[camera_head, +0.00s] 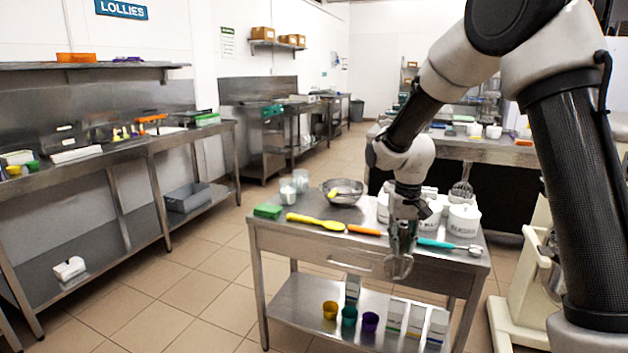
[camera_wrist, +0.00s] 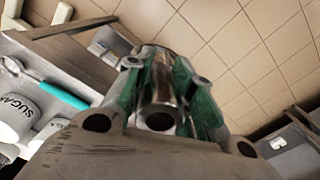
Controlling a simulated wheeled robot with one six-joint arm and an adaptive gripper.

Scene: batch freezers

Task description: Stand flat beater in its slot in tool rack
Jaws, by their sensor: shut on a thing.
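My gripper (camera_head: 403,245) hangs over the front edge of the small steel cart, pointing down. It is shut on the flat beater (camera_head: 398,267), a grey metal piece whose rounded lower part shows below the fingers. In the wrist view the beater's round metal shaft (camera_wrist: 160,100) sits between the green-padded fingers (camera_wrist: 165,92), and the rest of it is mostly hidden. I cannot clearly make out the tool rack in either view.
The steel cart (camera_head: 262,232) carries a steel bowl (camera_head: 343,195), a yellow spatula (camera_head: 315,221), a turquoise-handled scoop (camera_head: 437,243), a green box (camera_head: 268,211) and white tubs (camera_head: 464,219). A long bench (camera_head: 165,139) lines the left wall. Tiled floor (camera_head: 185,285) between them is clear.

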